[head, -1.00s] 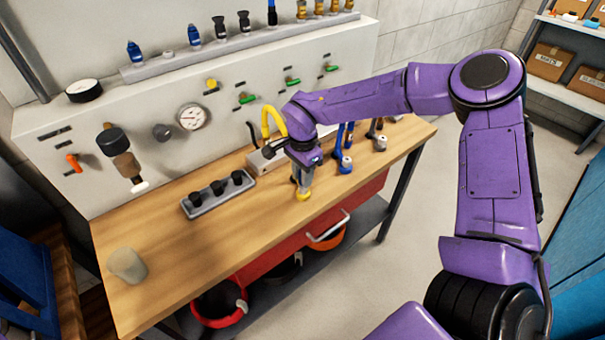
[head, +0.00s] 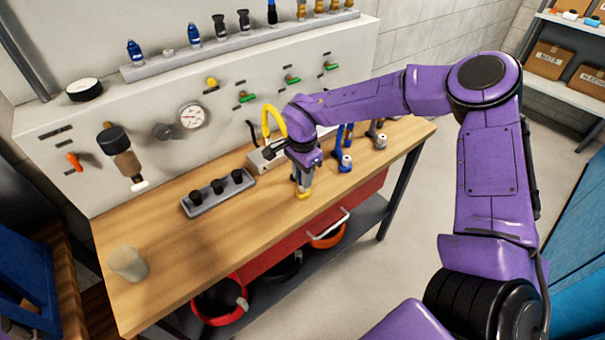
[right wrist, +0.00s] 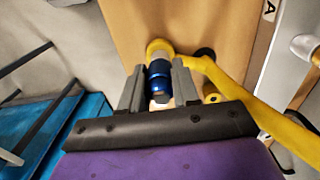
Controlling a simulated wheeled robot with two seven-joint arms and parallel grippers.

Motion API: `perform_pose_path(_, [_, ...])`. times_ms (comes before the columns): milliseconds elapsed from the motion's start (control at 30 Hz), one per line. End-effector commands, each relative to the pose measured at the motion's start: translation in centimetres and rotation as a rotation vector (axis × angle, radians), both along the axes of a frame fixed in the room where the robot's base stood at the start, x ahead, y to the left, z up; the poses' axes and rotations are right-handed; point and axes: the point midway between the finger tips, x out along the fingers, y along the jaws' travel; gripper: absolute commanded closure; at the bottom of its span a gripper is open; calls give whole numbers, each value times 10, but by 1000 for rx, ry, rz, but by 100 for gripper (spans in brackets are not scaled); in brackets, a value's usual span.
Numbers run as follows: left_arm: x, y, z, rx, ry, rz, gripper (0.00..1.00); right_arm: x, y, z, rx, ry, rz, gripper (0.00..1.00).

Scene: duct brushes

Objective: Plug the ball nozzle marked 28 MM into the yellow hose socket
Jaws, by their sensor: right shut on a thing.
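My right gripper (head: 303,184) points down over the front part of the wooden bench, its fingers shut on a blue nozzle (right wrist: 159,78). No size marking can be read on the nozzle. The yellow hose socket (head: 303,195) is directly below the fingers, and it also shows in the right wrist view (right wrist: 158,47) in line with the nozzle's far end. I cannot tell whether the nozzle's end is inside the socket or only against it. The yellow hose (right wrist: 250,92) runs off to the right there and shows as an arch (head: 270,118) behind my wrist. My left gripper is not in view.
A grey tray (head: 193,211) with black holders lies left of the gripper. Blue-and-white fittings (head: 345,163) stand close on its right. A back ledge (head: 165,66) carries several nozzles. A beige cup (head: 128,264) stands at the left front; the bench between is clear.

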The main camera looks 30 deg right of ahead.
Motion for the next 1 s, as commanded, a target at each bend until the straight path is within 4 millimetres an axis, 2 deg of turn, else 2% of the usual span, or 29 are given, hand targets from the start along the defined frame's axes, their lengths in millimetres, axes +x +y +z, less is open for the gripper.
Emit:
perform_pose_path(133, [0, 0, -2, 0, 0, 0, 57, 0, 0, -4, 0, 0, 0, 100])
perform_pose_path(167, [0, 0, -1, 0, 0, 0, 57, 0, 0, -3, 0, 0, 0, 60])
perform_pose_path(200, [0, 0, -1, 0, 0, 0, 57, 0, 0, -3, 0, 0, 0, 47])
perform_pose_path(233, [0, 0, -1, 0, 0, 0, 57, 0, 0, -3, 0, 0, 0, 40])
perform_pose_path(567, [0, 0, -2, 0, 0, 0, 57, 0, 0, 1, 0, -1, -1, 40])
perform_pose_path(667, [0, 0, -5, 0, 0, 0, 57, 1, 0, 13, 0, -4, -1, 40])
perform_pose_path(1000, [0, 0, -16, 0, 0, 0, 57, 1, -1, 83, 0, -3, 0, 40])
